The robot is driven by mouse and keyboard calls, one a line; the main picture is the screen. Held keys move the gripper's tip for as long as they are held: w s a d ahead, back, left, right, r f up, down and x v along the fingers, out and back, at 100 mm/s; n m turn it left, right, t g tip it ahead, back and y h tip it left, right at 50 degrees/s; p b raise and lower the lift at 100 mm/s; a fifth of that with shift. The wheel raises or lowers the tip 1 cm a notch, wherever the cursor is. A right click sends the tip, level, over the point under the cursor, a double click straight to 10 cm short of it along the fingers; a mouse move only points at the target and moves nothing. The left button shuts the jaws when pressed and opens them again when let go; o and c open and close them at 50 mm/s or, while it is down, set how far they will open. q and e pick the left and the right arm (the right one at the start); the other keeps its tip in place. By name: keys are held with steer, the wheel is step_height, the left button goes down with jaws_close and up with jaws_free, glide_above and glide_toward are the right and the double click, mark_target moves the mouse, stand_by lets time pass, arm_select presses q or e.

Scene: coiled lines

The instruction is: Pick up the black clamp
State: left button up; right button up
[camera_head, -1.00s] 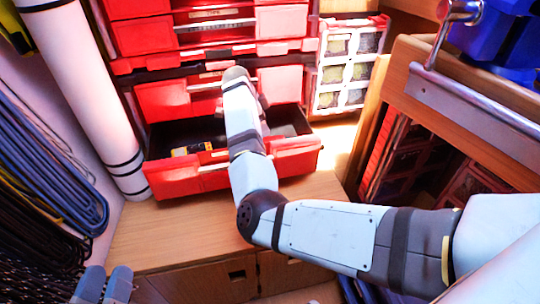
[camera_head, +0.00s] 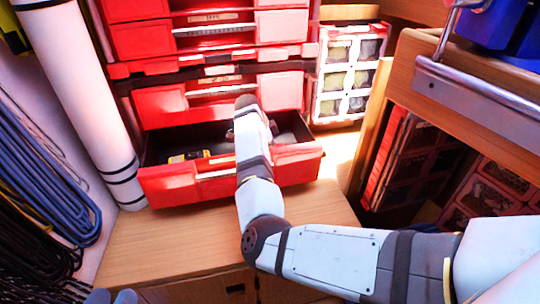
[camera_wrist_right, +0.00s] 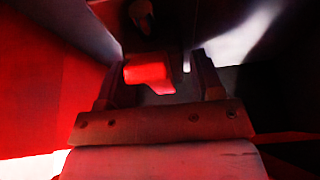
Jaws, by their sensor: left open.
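I cannot pick out the black clamp for certain. A red drawer (camera_head: 195,183) stands open at the bottom of the cabinet. A small yellow and black item (camera_head: 187,157) lies inside it at the left. My right arm reaches into the drawer and hides part of its inside and the right gripper. In the right wrist view, the fingers of my right gripper (camera_wrist_right: 155,78) stand apart in dim red light. A red piece (camera_wrist_right: 148,70) and a dark rounded shape (camera_wrist_right: 140,14) show there; contact is unclear. My left gripper (camera_head: 112,297) is open at the bottom left edge, far from the drawer.
Shut red drawers (camera_head: 210,98) rise above the open one. A white roll (camera_head: 88,100) leans at the left, with coiled blue lines (camera_head: 45,185) beside it. A clear-fronted organiser (camera_head: 347,75) and a wooden shelf with a metal rail (camera_head: 480,95) stand at the right.

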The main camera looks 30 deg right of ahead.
steer(key=c, duration=1)
